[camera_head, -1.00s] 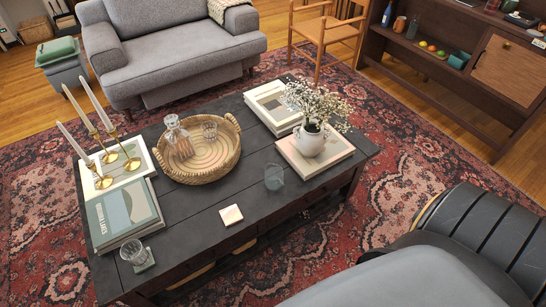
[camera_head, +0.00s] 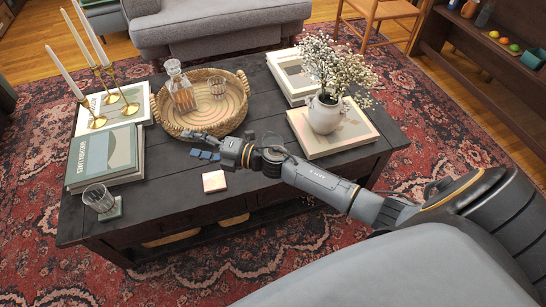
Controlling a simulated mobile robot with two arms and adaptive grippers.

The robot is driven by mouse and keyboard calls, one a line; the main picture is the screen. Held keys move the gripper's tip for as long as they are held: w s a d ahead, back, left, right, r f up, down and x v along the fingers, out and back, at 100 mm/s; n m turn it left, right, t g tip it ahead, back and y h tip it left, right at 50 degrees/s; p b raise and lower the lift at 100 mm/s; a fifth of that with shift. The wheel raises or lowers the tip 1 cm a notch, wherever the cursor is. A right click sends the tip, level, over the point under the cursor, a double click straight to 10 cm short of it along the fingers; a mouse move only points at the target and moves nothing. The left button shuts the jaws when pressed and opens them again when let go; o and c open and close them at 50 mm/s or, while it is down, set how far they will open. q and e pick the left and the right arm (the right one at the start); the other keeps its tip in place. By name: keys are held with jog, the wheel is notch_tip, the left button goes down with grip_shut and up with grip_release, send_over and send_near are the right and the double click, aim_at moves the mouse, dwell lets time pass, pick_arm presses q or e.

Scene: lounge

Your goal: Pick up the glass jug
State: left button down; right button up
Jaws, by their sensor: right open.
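The glass jug (camera_head: 181,94) looks like a stoppered decanter with amber liquid in it. It stands upright in the left part of a round woven tray (camera_head: 172,125) on the dark coffee table (camera_head: 245,195). My right arm reaches in from the right over the table. My right gripper (camera_head: 197,145) is open and empty, near the tray's front rim, in front of and a little right of the jug, apart from it. My left gripper is not in view.
A tumbler (camera_head: 218,88) stands in the tray beside the jug. Brass candlesticks (camera_head: 131,108) and books (camera_head: 120,152) are at left, with another glass (camera_head: 99,199) in front. A vase of flowers (camera_head: 324,115) stands at right. A coaster (camera_head: 214,181) lies below my gripper.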

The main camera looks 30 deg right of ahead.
jog(key=s+f+n+g+b, duration=0.1)
jog(key=s+n+g+b, duration=0.3)
jog(key=n+g, duration=0.95)
jog(key=s+d+f+n+h+b, duration=0.15)
jog(key=d+n+h, duration=0.9)
jog(key=d, duration=1.15)
jog(key=f, duration=0.2)
jog(key=f+m+h+b, duration=0.1)
jog(key=f, duration=0.1)
jog(key=f+m, duration=0.1)
jog(key=f, duration=0.1)
jog(key=shift+s+d+f+t+h+b, duration=0.25)
jog(key=shift+s+d+f+h+b, duration=0.05)
jog(key=shift+s+d+h+b, duration=0.1)
jog(key=shift+a+f, duration=0.1)
jog(key=shift+f, duration=0.6)
notch_tip(320, 180, down, 4)
jog(key=shift+r+b, duration=0.15)
jog(key=shift+b, duration=0.4)
jog(key=shift+f, duration=0.75)
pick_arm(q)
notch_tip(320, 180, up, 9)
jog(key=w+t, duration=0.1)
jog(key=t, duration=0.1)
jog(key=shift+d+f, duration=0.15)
pick_arm(e)
jog(key=shift+r, duration=0.1)
grip_shut()
